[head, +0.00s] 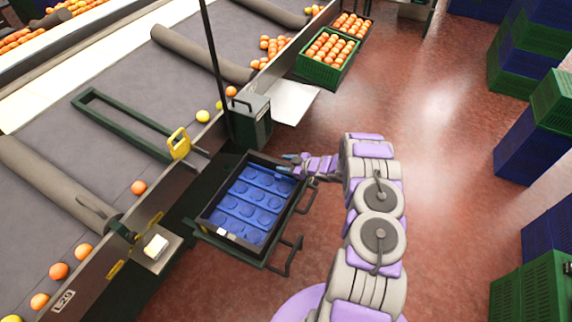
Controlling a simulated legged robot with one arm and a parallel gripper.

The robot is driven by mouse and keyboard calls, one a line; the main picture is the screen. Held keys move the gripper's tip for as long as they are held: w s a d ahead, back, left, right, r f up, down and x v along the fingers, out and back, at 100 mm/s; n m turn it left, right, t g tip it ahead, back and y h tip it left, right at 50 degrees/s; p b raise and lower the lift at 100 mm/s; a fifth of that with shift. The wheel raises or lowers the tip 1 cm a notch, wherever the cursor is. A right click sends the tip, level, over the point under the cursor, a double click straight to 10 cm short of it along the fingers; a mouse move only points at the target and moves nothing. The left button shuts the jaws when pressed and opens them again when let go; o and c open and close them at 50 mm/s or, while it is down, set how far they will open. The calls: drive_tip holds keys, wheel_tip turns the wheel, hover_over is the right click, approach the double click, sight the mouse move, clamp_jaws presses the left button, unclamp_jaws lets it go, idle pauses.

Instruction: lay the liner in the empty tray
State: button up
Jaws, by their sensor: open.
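The black tray (204,214) sits on a dark stand beside the conveyor, left of my arm. A blue liner (250,204) with rows of round cups lies inside the tray and covers most of its floor. My gripper (287,164) is open at the tray's far right corner, over or close to the rim. I cannot tell whether its fingers touch the tray or the liner.
The conveyor (70,165) with loose oranges runs along the left. A thin dark post (212,60) and a box (250,122) stand behind the tray. A green crate of oranges (327,76) is farther back. Stacked crates (528,140) line the right; the red floor between is clear.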

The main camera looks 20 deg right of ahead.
drive_tip(key=p+v, duration=0.2)
drive_tip(key=v, duration=0.9)
drive_tip(key=w+d+r+m+g+h, duration=0.15)
drive_tip(key=r+h, duration=0.25)
drive_tip(key=r, duration=0.4)
drive_tip(key=w+d+r+m+g+h, duration=0.1)
drive_tip(key=w+d+r+h, duration=0.2)
drive_tip(key=r, duration=0.4)
drive_tip(key=s+a+r+m+g+h, duration=0.2)
drive_tip(key=s+a+r+m+h, duration=0.15)
drive_tip(key=s+r, duration=0.5)
drive_tip(key=s+a+r+m+g+y, duration=0.1)
drive_tip(key=s+a+r+g, duration=0.1)
drive_tip(key=s+a, duration=0.7)
drive_tip(key=s+a+r+m+g+y, duration=0.1)
drive_tip(key=s+a+r+g, duration=0.2)
drive_tip(key=s+a, duration=0.6)
drive_tip(key=s+a+r+m+g+y, duration=0.1)
drive_tip(key=s+a+r+g, duration=0.2)
drive_tip(key=s+a, duration=0.6)
drive_tip(key=s+r, duration=0.2)
drive_tip(key=s, duration=0.8)
drive_tip(key=shift+s+a+r+y, duration=0.2)
drive_tip(key=shift+s+r+y, duration=0.05)
drive_tip(key=shift+r+y, duration=0.1)
